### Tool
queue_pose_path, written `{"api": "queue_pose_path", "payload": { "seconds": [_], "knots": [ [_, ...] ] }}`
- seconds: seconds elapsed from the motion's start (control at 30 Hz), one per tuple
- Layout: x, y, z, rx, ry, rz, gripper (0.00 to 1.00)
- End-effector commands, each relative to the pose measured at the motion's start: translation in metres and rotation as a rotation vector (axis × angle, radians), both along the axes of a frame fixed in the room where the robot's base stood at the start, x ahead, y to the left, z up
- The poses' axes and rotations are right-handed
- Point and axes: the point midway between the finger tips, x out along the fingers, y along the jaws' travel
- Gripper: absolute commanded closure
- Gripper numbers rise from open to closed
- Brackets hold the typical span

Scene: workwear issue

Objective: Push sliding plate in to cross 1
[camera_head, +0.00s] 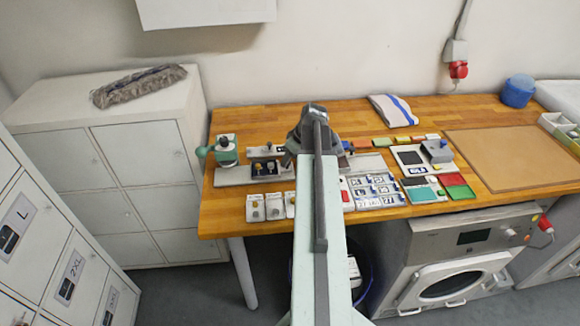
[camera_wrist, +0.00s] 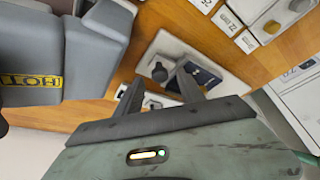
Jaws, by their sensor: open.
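In the wrist view, a pale board lies on the wooden table with a dark round knob (camera_wrist: 159,73) and a dark blue panel (camera_wrist: 207,79) on it. I cannot tell for certain which part is the sliding plate, and I cannot make out cross 1. My gripper (camera_wrist: 162,74) is open, its two dark fingers apart. The knob shows between the fingertips, but I cannot tell how far below them it is. In the head view my arm hides the middle of the table and the fingers.
In the head view, a green hand press (camera_head: 226,151) stands at the left, number tiles (camera_head: 375,190) lie right of my arm, and a bare brown board (camera_head: 515,157) lies at the right.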

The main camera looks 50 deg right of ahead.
Motion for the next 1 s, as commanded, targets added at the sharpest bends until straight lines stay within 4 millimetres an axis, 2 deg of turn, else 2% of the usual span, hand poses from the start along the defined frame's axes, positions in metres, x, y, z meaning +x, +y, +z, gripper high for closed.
{"api": "queue_pose_path", "payload": {
  "seconds": [0.03,0.07,0.33,0.37,0.5,0.53,1.0],
  "knots": [
    [0.0034,-0.0001,-0.0136,0.0,0.0,0.001,0.54],
    [0.0045,0.0001,-0.0153,0.0,0.0,0.001,0.54],
    [0.0063,0.0008,-0.0139,0.0,0.0,0.0,0.54],
    [0.0063,0.0009,-0.0139,0.0,0.0,0.0,0.57],
    [0.0063,0.001,-0.0139,0.0,0.0,0.0,0.96],
    [0.0063,0.001,-0.0139,0.0,0.0,0.0,1.0],
    [0.0065,0.0014,-0.0139,0.0,0.0,0.001,1.0]
  ]
}}
